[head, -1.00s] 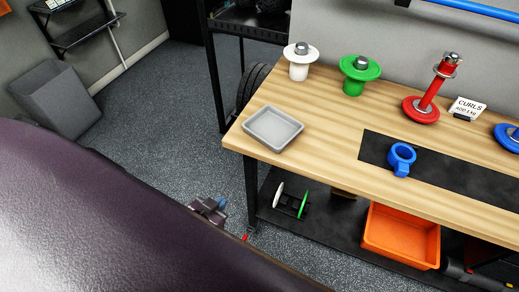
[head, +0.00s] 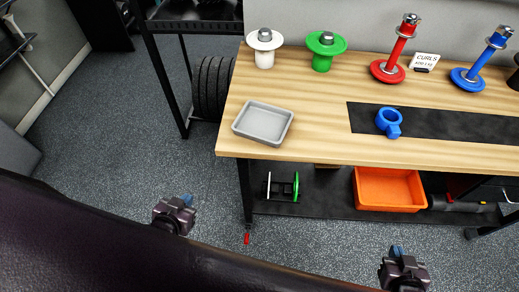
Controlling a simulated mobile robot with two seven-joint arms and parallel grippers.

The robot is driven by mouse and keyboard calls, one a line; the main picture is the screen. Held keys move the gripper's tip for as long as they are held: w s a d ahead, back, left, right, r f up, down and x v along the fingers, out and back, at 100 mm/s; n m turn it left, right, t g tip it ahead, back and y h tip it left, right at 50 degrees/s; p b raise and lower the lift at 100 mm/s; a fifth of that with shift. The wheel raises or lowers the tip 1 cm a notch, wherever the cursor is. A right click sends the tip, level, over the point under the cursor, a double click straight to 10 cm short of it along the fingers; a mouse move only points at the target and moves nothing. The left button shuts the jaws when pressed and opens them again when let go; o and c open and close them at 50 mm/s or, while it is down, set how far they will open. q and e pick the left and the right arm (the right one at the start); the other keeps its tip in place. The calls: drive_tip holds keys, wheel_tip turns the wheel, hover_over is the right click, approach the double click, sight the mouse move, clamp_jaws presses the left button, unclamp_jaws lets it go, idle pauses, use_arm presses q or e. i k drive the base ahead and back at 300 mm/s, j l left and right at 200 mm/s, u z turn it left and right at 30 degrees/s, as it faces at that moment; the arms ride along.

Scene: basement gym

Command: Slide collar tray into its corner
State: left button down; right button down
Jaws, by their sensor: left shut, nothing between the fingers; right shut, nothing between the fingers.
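The collar tray, a shallow grey rectangular tray (head: 263,123), sits empty and slightly turned on the wooden bench top near its left front corner. A blue collar (head: 389,122) stands on the black mat to the right of the tray. My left gripper (head: 184,203) is shut and empty, over the floor in front of and left of the bench. My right gripper (head: 397,255) is shut and empty, in front of the bench at the lower right. Neither gripper touches the tray.
A white-plated holder (head: 264,58) and a green one (head: 322,62) stand behind the tray. Red (head: 392,70) and blue (head: 478,75) posts flank a CURLS card (head: 425,62). An orange bin (head: 388,190) is on the lower shelf. Tyre-like plates (head: 210,88) stand left of the bench.

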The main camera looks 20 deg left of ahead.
sight(268, 124)
drive_tip(key=j+z, duration=0.1)
drive_tip(key=j, duration=0.35)
drive_tip(key=k+j, duration=0.1)
drive_tip(key=j, duration=0.4)
drive_tip(key=k+j+z, duration=0.15)
drive_tip(key=j, duration=0.3)
drive_tip(key=j+z, duration=0.1)
drive_tip(key=j, duration=0.35)
